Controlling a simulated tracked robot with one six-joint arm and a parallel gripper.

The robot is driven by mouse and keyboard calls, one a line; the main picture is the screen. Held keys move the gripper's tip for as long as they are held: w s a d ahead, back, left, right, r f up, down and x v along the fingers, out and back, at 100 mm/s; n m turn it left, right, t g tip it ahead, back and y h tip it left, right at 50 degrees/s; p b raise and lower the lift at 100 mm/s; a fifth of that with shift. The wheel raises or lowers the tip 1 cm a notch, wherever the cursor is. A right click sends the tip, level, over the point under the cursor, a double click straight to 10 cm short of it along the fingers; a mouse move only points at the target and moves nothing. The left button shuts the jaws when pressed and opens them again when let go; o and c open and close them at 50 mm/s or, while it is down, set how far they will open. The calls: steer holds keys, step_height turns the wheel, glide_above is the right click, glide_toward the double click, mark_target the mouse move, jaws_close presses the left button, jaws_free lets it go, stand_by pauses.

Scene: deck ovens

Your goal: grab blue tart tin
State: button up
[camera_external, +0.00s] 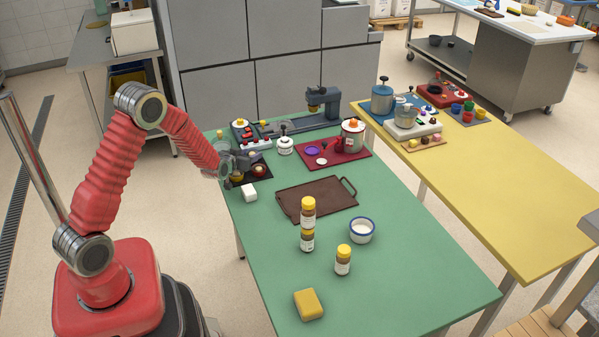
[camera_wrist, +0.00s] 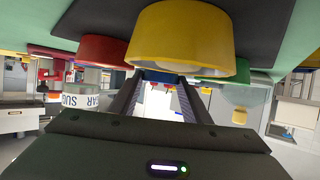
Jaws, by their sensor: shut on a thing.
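In the wrist view, which appears upside down, the blue tart tin (camera_wrist: 164,76) shows as a small blue strip between my fingertips. My gripper (camera_wrist: 160,88) is shut on it. A large yellow tin (camera_wrist: 190,38) hangs close in front and hides much of the blue one. A red tin (camera_wrist: 101,50) is to the left and a green tin (camera_wrist: 229,73) to the right. In the external view my gripper (camera_external: 236,168) is low over the dark mat (camera_external: 262,177) at the green table's left edge; the blue tin cannot be made out there.
A white block (camera_external: 249,192) lies just in front of the mat. A sugar jar (camera_external: 285,146) stands to its right, near a maroon mat (camera_external: 360,156). A brown tray (camera_external: 328,205), brown jars (camera_external: 343,261) and a bowl (camera_external: 361,231) stand nearer. The table's front right is clear.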

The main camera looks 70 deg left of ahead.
step_height(320, 180, up, 9)
stand_by(0.4)
